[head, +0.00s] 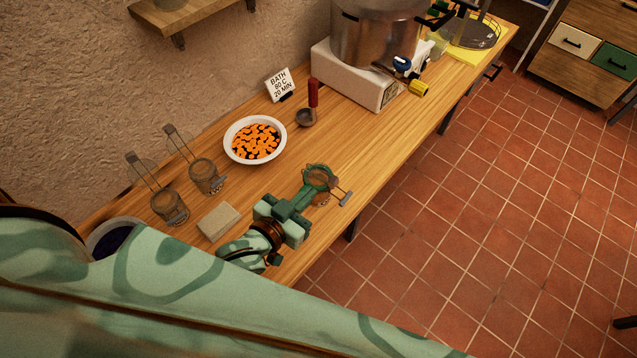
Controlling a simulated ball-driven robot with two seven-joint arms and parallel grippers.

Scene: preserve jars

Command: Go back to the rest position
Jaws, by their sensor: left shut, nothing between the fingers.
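My left gripper (318,172) is over the near part of the wooden worktop. Its fingers are shut and hold nothing. A glass clip jar (322,193) stands right by the fingertips, partly covered by them; I cannot tell whether they touch. Two more glass jars, one at left (170,206) and one beside it (206,176), stand upright with their lids swung open. A white bowl (228,146) holds orange and dark pieces. My right gripper is not in view.
A tan block (218,222) lies between the jars and my left arm. A ladle with a red handle (313,94), a small sign (281,84) and a steel pot (372,40) on a white base (345,78) stand farther along. The worktop's front edge borders open tiled floor.

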